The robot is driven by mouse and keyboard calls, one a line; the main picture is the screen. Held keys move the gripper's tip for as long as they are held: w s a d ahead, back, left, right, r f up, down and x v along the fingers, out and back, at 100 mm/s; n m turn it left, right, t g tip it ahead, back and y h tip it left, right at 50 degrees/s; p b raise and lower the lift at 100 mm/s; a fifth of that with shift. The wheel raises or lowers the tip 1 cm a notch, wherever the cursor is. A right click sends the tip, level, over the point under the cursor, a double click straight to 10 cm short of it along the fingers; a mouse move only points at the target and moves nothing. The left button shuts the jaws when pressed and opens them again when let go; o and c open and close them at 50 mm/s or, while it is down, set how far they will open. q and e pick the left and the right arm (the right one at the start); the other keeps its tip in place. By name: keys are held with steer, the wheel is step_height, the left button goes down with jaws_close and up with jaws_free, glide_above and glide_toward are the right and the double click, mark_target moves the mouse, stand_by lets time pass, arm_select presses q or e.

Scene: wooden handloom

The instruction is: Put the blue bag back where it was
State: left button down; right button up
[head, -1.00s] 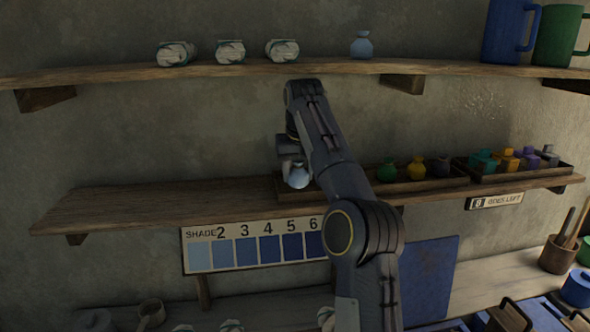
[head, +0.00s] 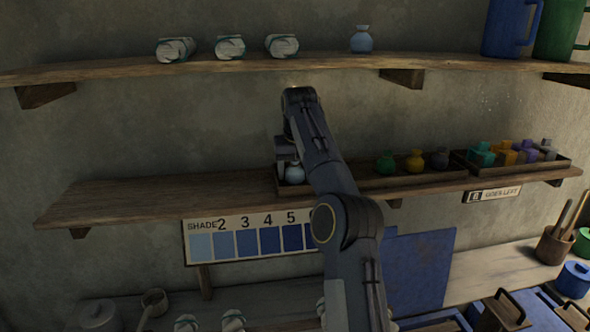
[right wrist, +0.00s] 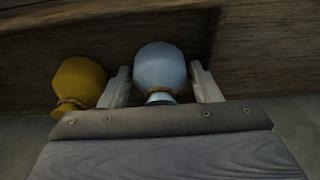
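The pale blue bag (head: 295,173) is at the left end of the long wooden tray (head: 430,181) on the middle shelf. My right gripper (head: 287,165) is around it. In the right wrist view the blue bag (right wrist: 160,68) is between the two fingers, with a narrow gap on each side, so the gripper (right wrist: 162,82) looks open. A mustard yellow bag (right wrist: 80,82) is close beside the left finger; my arm hides it in the head view. My left gripper is not in view.
A second tray (head: 520,168) holds coloured blocks. The shelf's left part (head: 160,199) is bare. A shade chart (head: 250,240) hangs below.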

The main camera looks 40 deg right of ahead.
mark_target(299, 171)
steer(key=shift+o, duration=0.6)
steer(key=shift+r, duration=0.15)
steer(key=shift+r, duration=0.15)
steer(key=shift+v, duration=1.3)
steer(key=s+b, duration=0.1)
steer(key=b, duration=0.1)
steer(key=s+a+b, duration=0.1)
steer(key=s+b, duration=0.1)
steer(key=s+a+b, duration=0.1)
steer(key=b, duration=0.1)
steer(key=shift+s+a+f+b, duration=0.25)
steer(key=shift+s+f+b, duration=0.05)
steer(key=shift+f+b, duration=0.1)
steer(key=s+a+r+b, duration=0.1)
steer(key=s+a+b, duration=0.2)
steer(key=s, duration=0.3)
steer(key=shift+a+b, duration=0.2)
steer(key=shift+b, duration=0.4)
steer(key=shift+s, duration=0.1)
